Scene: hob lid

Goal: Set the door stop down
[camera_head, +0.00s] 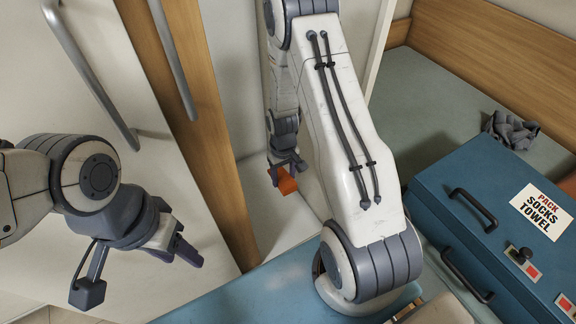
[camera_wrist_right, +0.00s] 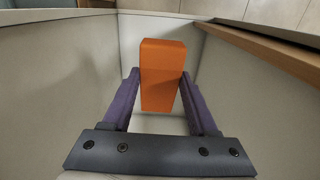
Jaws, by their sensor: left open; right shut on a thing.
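The door stop is an orange block (camera_wrist_right: 162,75), seen between the two purple fingers of my right gripper (camera_wrist_right: 162,95) in the right wrist view. The fingers are shut on its sides. In the head view the orange door stop (camera_head: 287,183) shows small below my right gripper (camera_head: 283,168), in a narrow pale space beside a wooden edge. Whether its lower end touches the surface below cannot be told. My left gripper (camera_head: 180,250) is open and empty at the left, in front of a pale panel.
Pale walls stand close on both sides of the right gripper, with a wooden ledge (camera_wrist_right: 265,55) at the right in the wrist view. A blue case (camera_head: 440,205) with dark handles and a "PACK SOCKS TOWEL" label (camera_head: 541,212) is at the right. Grey cloth (camera_head: 512,130) lies behind it.

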